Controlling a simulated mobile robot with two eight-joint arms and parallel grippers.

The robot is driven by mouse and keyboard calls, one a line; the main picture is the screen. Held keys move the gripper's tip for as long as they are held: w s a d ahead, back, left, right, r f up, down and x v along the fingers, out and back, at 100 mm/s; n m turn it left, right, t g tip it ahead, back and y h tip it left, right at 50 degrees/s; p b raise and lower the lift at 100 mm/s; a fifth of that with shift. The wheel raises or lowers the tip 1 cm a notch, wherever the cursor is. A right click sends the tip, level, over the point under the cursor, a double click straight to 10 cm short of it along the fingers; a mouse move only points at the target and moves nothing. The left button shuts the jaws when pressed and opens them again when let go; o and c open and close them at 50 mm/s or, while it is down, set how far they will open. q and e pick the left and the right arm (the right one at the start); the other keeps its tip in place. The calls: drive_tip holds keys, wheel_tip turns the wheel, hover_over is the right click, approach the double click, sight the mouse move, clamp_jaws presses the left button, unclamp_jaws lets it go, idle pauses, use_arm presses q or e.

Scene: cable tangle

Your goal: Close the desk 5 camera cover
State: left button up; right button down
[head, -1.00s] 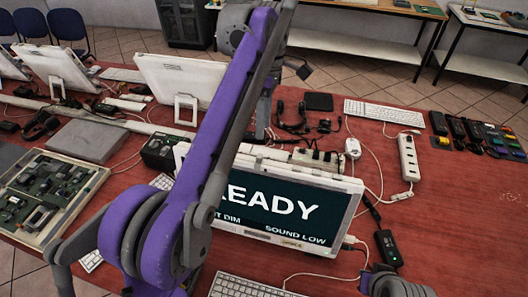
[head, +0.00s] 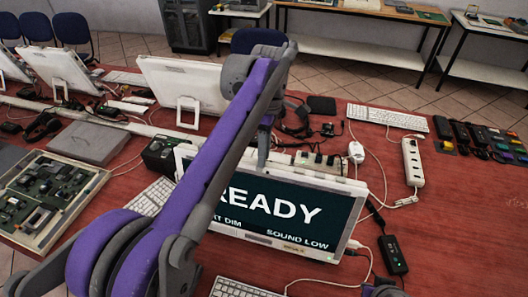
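The monitor (head: 290,246) in front of me has a white frame. Its dark screen shows "READY", "SOUND LOW" and a partly hidden word ending before "DIM". My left arm crosses in front of its left part. My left gripper (head: 262,155) points down at the monitor's top edge, seen edge-on as a narrow grey shape; whether it touches the edge is unclear. Its opening does not show. I cannot make out a camera cover or a desk number; the arm and gripper hide part of the top edge. My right gripper does not show clearly; only a grey piece shows at the bottom edge.
A power strip (head: 413,162), white mouse (head: 356,151) and white keyboard (head: 387,117) lie behind and right of the monitor. Cables and a black adapter (head: 392,255) lie at its right. A parts tray (head: 88,203) is at left.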

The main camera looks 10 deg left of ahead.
use_arm(q)
clamp_jaws()
idle(1.1)
